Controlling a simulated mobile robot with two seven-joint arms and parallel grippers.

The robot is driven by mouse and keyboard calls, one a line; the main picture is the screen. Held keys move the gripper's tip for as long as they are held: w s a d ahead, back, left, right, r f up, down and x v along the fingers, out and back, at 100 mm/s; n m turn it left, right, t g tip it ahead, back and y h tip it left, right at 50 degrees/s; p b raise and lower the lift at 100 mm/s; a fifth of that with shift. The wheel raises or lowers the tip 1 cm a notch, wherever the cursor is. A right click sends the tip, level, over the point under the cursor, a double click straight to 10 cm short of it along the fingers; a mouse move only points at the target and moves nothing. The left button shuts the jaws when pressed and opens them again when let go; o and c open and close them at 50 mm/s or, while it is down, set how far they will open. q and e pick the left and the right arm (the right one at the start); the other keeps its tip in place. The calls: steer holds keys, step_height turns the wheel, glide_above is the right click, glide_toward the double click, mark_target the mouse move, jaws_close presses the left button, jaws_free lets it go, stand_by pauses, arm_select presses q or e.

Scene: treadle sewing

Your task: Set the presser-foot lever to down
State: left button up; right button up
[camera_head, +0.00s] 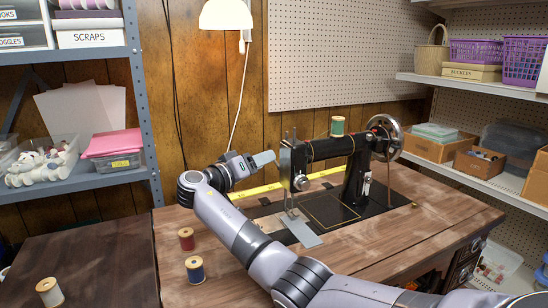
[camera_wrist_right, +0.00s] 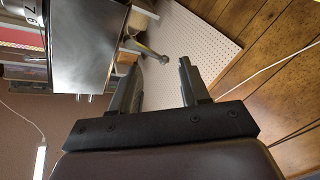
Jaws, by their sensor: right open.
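The black sewing machine (camera_head: 330,148) stands on the wooden table, with a silver plate at the left end of its head. The presser-foot lever is not clear in the head view. In the right wrist view, a grey bar with a rounded end (camera_wrist_right: 150,51) sticks out beside the machine's silver plate (camera_wrist_right: 85,45); it may be the lever. My right gripper (camera_head: 262,160) is open and empty, just left of and behind the machine head. In the right wrist view its fingertips (camera_wrist_right: 160,65) are apart, with the bar's end beyond the gap. My left gripper is not in view.
A red spool (camera_head: 186,239) and a blue spool (camera_head: 195,269) stand on the table (camera_head: 440,220) at front left. A green spool (camera_head: 338,126) sits atop the machine. A yellow tape (camera_head: 262,190) lies behind it. The pegboard (camera_head: 340,50) is on the back wall.

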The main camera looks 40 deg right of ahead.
steer(key=d, duration=0.5)
steer(key=shift+w, duration=0.25)
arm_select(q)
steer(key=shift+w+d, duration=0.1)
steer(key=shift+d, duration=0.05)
arm_select(e)
steer(key=shift+c, duration=0.4)
jaws_close()
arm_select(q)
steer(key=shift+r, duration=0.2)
arm_select(e)
steer(key=shift+f, duration=0.1)
